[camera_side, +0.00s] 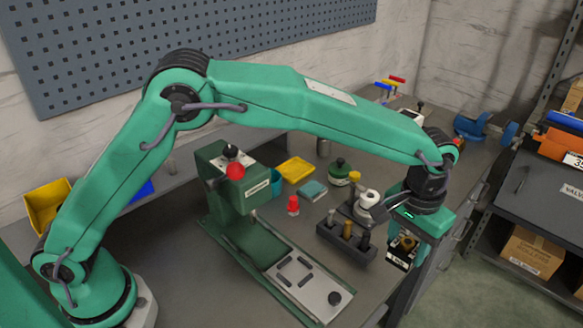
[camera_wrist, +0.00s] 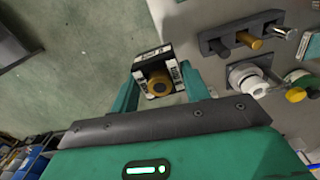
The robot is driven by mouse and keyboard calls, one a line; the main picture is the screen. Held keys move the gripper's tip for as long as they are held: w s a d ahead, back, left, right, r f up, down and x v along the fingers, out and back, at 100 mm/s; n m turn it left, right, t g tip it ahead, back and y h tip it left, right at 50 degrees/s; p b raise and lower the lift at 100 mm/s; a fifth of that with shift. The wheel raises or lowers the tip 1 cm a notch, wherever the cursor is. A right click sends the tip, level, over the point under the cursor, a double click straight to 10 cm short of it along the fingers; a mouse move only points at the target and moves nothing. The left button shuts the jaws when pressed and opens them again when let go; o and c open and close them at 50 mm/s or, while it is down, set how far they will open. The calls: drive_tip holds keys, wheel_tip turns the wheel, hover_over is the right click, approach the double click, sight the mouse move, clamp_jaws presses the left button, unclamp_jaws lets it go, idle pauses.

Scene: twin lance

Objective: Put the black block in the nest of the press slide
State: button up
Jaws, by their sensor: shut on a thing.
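The black block (camera_side: 401,251) has white markings and a round brass piece on top; it also shows in the wrist view (camera_wrist: 152,66). My gripper (camera_side: 408,241) is shut on it, with one green finger on each side in the wrist view (camera_wrist: 161,84). The block is held upright or nearly so, near the bench's right edge. The press slide (camera_side: 318,283) is a pale metal plate at the front of the green press (camera_side: 238,190). Its nest (camera_side: 294,271) is framed by short dark bars and looks empty. A black knob stands at the slide's near end.
A dark rack (camera_side: 345,243) with upright pegs stands between the slide and my gripper. Behind it are a white-topped fixture (camera_side: 367,199), a green round container (camera_side: 339,171) and a small red item (camera_side: 293,205). The press head with its red knob (camera_side: 235,172) rises behind the slide.

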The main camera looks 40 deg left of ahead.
drive_tip(key=shift+s+a+r, duration=0.15)
drive_tip(key=shift+s+r, duration=0.2)
drive_tip(key=shift+s, duration=0.35)
drive_tip(key=s+a, duration=0.5)
drive_tip(key=s, duration=0.5)
drive_tip(key=s+a+r, duration=0.1)
drive_tip(key=s+a, duration=0.4)
drive_tip(key=s, duration=0.5)
drive_tip(key=shift+a+r, duration=0.2)
drive_tip(key=shift+w, duration=0.1)
hover_over(295, 272)
wheel_tip(295, 272, down, 7)
drive_tip(key=shift+f, duration=2)
drive_tip(key=shift+f, duration=0.15)
